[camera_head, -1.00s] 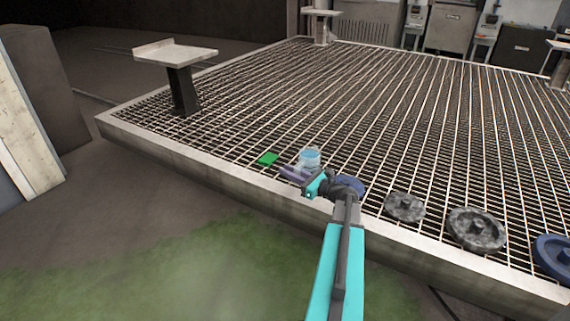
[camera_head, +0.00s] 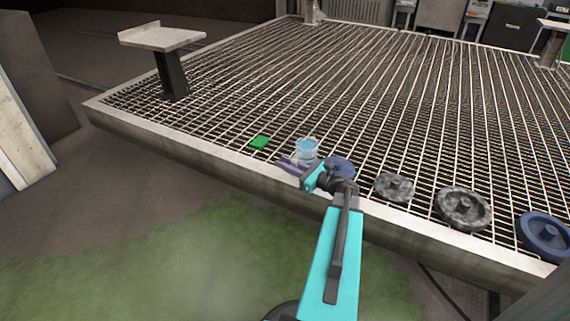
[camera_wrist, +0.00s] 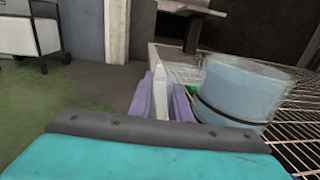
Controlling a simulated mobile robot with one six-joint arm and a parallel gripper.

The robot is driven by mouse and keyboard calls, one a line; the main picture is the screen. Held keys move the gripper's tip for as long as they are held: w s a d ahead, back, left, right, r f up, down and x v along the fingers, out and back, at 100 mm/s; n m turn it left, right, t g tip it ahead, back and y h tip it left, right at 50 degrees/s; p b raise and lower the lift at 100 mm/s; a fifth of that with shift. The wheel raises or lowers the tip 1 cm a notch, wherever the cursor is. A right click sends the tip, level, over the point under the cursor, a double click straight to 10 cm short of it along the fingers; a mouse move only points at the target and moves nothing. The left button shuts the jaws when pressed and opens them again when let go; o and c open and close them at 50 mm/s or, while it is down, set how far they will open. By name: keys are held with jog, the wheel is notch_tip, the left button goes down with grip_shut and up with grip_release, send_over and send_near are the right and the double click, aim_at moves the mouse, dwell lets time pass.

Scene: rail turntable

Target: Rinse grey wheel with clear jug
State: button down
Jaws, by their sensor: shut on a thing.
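The clear jug (camera_head: 307,147) looks pale blue inside and is upright above or on the near edge of the grating. My gripper (camera_head: 293,165) is beside it. In the wrist view my purple fingers (camera_wrist: 162,100) are shut on a pale upright piece, apparently the jug's handle. The jug body (camera_wrist: 238,92), with a dark band, is to their right. Two mottled grey wheels lie flat on the grating: a smaller one (camera_head: 394,187) and a larger one (camera_head: 464,207) to its right. I cannot tell which one the task means.
A blue wheel (camera_head: 341,165) lies partly behind my wrist, and another blue wheel (camera_head: 545,236) lies at the far right. A pedestal (camera_head: 162,38) stands at the back left. The middle of the grating is clear.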

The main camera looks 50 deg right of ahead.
jog(key=shift+a+r, duration=0.1)
jog(key=w+a+r+n+g+y, duration=0.1)
jog(key=w+a+r+n+y, duration=0.2)
jog(key=a, duration=0.4)
jog(key=w+a+r+g+y, duration=0.1)
jog(key=w+a+r, duration=0.1)
jog(key=w+a, duration=0.45)
jog(key=w+a+r+n+y, duration=0.2)
jog(key=a+r+y, duration=0.1)
jog(key=a, duration=0.6)
jog(key=w+a+r+n+g+y, duration=0.1)
jog(key=a+r+n+g+y, duration=0.1)
jog(key=a, duration=1)
jog(key=w+a+r+n+g+y, duration=0.1)
jog(key=a+r+n+g+y, duration=0.1)
jog(key=a, duration=1)
notch_tip(320, 180, up, 2)
jog(key=shift+w+a+r+g+y, duration=0.15)
jog(key=shift+r+g+y, duration=0.05)
jog(key=shift+g+y, duration=0.45)
